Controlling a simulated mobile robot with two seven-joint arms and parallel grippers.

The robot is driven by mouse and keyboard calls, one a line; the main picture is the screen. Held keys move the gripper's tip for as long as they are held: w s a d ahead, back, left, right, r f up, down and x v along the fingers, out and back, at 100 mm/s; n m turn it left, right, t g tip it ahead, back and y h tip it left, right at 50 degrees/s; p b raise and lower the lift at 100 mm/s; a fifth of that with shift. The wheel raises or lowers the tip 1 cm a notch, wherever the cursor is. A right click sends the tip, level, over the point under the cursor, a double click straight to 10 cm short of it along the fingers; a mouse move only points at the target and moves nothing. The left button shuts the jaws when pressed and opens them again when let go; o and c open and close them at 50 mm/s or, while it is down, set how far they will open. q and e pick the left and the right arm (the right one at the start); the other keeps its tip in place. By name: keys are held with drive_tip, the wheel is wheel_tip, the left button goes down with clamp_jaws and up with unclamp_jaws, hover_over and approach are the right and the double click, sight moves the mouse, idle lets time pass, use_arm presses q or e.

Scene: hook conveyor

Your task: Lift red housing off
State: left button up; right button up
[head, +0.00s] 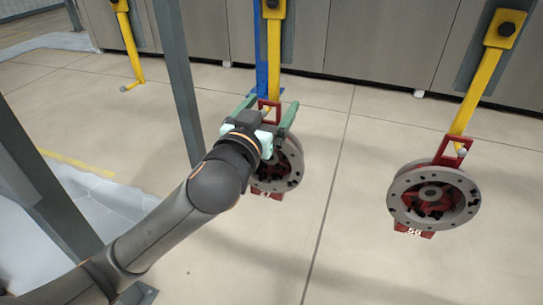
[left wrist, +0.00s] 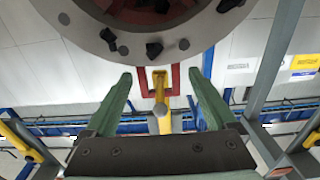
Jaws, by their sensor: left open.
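A red housing with a grey ring (head: 289,168) hangs from a yellow hook (head: 273,50) at the middle of the head view, partly hidden by my left arm. Its red loop handle (head: 268,106) sits on the hook's lower end. My left gripper (head: 272,104) is open, with one green finger on each side of the handle. In the left wrist view the handle (left wrist: 158,76) and the hook tip (left wrist: 160,110) show between the spread fingers (left wrist: 160,74), with gaps on both sides. The grey ring (left wrist: 90,40) fills the top there. My right gripper is not in view.
A second red and grey housing (head: 434,196) hangs on another yellow hook (head: 482,85) at the right. An empty yellow hook (head: 131,50) hangs at the left. A grey post (head: 177,75) stands beside my left arm. The floor between the two housings is clear.

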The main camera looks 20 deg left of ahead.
use_arm(q)
clamp_jaws()
idle(0.7)
drive_tip(key=shift+r, duration=0.25)
